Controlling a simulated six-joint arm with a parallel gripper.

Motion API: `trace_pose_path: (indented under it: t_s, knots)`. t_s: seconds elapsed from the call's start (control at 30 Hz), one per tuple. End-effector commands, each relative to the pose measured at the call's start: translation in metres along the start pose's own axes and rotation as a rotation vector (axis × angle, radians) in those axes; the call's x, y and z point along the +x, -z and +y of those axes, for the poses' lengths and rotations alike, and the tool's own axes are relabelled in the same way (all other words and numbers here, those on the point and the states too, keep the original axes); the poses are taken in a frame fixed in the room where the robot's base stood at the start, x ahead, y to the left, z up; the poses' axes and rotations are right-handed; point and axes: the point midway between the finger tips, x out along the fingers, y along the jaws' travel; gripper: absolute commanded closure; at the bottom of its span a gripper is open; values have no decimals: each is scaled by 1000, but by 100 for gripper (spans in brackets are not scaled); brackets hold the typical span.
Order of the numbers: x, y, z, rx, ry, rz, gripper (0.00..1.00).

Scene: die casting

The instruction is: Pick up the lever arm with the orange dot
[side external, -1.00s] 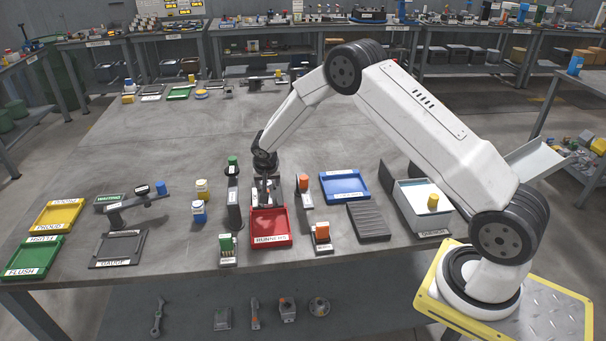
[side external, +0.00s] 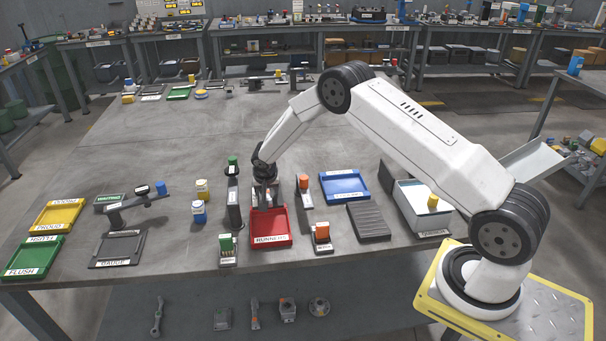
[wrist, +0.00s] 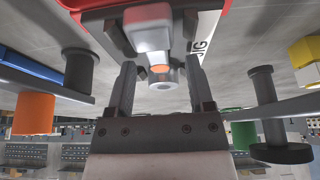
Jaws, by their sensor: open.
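In the wrist view, a grey metal part with an orange dot, which looks like the lever arm (wrist: 150,38), lies between my fingers. Its orange dot sits beside a round grey collar (wrist: 163,85). My gripper (wrist: 161,68) is open, with one finger on each side of the part and gaps visible. In the side view my gripper (side external: 265,197) points down at the back of the red RUNNERS tray (side external: 271,241). The lever arm is not clear there, being small and partly hidden by the gripper.
Dark uprights stand close by on the left (side external: 234,205) and right (side external: 305,192) of my gripper. Blocks with green (side external: 227,243) and orange (side external: 322,232) tops flank the red tray. A blue tray (side external: 345,198) and grey ribbed tray (side external: 368,222) are to the right. The table behind is fairly clear.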

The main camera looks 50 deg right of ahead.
Motion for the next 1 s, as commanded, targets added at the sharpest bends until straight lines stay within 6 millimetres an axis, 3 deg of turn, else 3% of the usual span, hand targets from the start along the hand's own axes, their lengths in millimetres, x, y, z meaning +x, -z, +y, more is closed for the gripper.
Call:
trace_pose_path:
  t_s: [0.07,0.3,1.0]
  knots:
    - [0,0,0,0,0,0,32]
    - [0,0,0,0,0,0,100]
    - [0,0,0,0,0,0,100]
